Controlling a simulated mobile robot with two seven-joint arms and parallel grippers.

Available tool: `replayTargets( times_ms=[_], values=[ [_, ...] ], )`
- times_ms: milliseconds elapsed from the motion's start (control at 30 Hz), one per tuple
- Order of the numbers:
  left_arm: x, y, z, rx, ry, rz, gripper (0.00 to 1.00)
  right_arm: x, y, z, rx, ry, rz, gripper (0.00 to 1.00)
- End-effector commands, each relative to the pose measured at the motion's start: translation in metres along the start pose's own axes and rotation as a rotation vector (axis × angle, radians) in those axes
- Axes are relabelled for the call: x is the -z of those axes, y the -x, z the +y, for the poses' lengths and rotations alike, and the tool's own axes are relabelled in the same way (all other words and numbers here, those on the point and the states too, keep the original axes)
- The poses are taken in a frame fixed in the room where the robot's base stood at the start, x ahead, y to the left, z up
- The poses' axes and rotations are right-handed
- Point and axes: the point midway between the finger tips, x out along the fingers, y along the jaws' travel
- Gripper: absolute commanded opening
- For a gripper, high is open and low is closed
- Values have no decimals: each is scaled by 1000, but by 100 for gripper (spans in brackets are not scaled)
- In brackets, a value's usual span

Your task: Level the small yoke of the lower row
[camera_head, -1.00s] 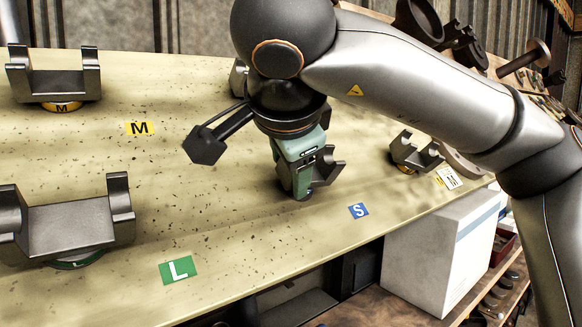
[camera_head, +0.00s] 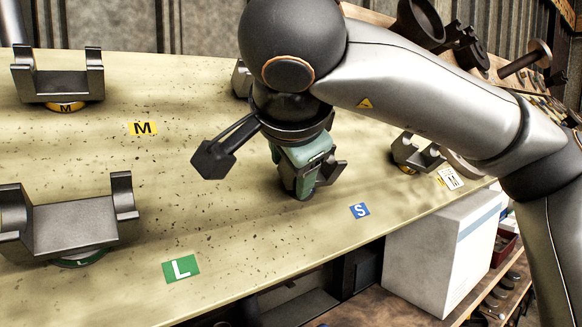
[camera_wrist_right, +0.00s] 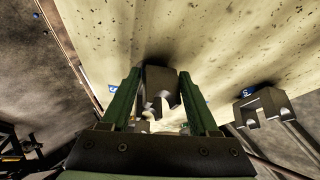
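The small dark metal yoke of the lower row (camera_head: 329,174) stands on the board behind the blue S label (camera_head: 359,210), partly hidden by my right gripper (camera_head: 300,190). The gripper reaches down over it from above. In the right wrist view, the yoke (camera_wrist_right: 160,82) sits between the two green fingers of the right gripper (camera_wrist_right: 160,75). The fingers are apart, with one on each side; a narrow gap seems to show, though contact at the tips is hard to judge. The yoke's exact tilt is mostly hidden. My left gripper is not in view.
A large yoke (camera_head: 75,225) stands behind the green L label (camera_head: 181,268). A medium yoke (camera_head: 62,84) is at the back left, near the yellow M label (camera_head: 143,128). Another yoke (camera_head: 416,155) stands at right. A white box (camera_head: 440,250) is below the board's edge.

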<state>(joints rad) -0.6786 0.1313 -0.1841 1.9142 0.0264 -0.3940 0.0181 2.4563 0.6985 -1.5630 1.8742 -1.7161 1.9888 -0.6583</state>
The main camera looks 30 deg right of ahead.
Motion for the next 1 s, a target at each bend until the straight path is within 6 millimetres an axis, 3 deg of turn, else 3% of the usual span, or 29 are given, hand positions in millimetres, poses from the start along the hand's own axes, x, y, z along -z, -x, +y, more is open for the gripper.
replayTargets(
  times_ms=[33,300,633,1000],
  values=[
    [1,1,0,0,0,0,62,10,2,-10,34,-30,17,65],
    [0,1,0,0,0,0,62,8,0,-9,30,-27,19,96],
    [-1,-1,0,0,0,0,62,6,7,-7,26,-23,18,96],
    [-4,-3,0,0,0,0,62,6,72,-6,30,-25,21,96]
  ],
)
